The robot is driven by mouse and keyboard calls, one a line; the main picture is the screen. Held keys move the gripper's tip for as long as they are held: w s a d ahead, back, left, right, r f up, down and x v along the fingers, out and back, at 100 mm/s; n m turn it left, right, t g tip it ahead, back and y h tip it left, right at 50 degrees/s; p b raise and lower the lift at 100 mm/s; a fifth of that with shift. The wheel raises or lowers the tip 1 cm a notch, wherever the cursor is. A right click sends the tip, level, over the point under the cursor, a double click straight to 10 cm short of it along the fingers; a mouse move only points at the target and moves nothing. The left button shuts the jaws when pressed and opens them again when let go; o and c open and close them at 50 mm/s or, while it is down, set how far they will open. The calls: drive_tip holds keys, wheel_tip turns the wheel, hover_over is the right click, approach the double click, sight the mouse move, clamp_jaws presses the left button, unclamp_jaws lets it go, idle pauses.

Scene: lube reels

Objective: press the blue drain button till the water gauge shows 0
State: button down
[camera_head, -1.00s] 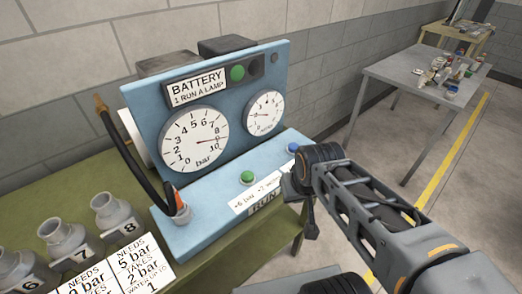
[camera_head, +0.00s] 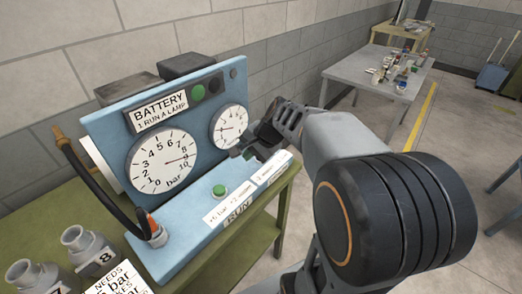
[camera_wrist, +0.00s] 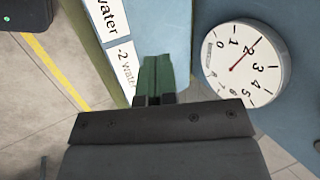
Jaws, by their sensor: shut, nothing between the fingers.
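The blue drain button is hidden in both current views. My gripper (camera_head: 242,152) is over the right end of the blue panel's ledge, in front of the small water gauge (camera_head: 229,127). In the wrist view, my gripper's green fingers (camera_wrist: 157,60) are shut and empty beside the "-2 water" label (camera_wrist: 125,62); I cannot tell whether they touch the button. The water gauge (camera_wrist: 245,65) also shows there, rotated, with its red needle at about 2.
The larger bar gauge (camera_head: 162,161) reads about 9. A green button (camera_head: 219,190) sits left of my gripper on the ledge. A hose (camera_head: 90,180) and grey fittings (camera_head: 80,244) are at the left. A grey table (camera_head: 378,72) with clutter stands behind.

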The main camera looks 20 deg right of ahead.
drive_tip(key=w+d+r+m+t+y+p, duration=0.1)
drive_tip(key=w+d+m+t, duration=0.1)
drive_tip(key=w+d+m, duration=0.5)
drive_tip(key=shift+w+d+r+m+t, duration=0.2)
drive_tip(key=shift+w+r+m+t, duration=0.2)
drive_tip(key=shift+w, duration=0.25)
drive_tip(key=shift+f, duration=0.1)
wheel_tip(320, 180, down, 9)
drive_tip(key=b, duration=0.7)
drive_tip(key=shift+r, duration=0.2)
drive_tip(key=shift+f, duration=0.15)
idle(1.1)
drive_tip(key=shift+f+b, duration=0.3)
drive_tip(key=shift+b, duration=0.1)
drive_tip(key=shift+f+b, duration=0.4)
drive_tip(key=shift+f, duration=0.1)
idle(0.6)
drive_tip(key=shift+r, duration=0.15)
drive_tip(key=shift+r+p, duration=0.8)
drive_tip(key=shift+r, duration=0.05)
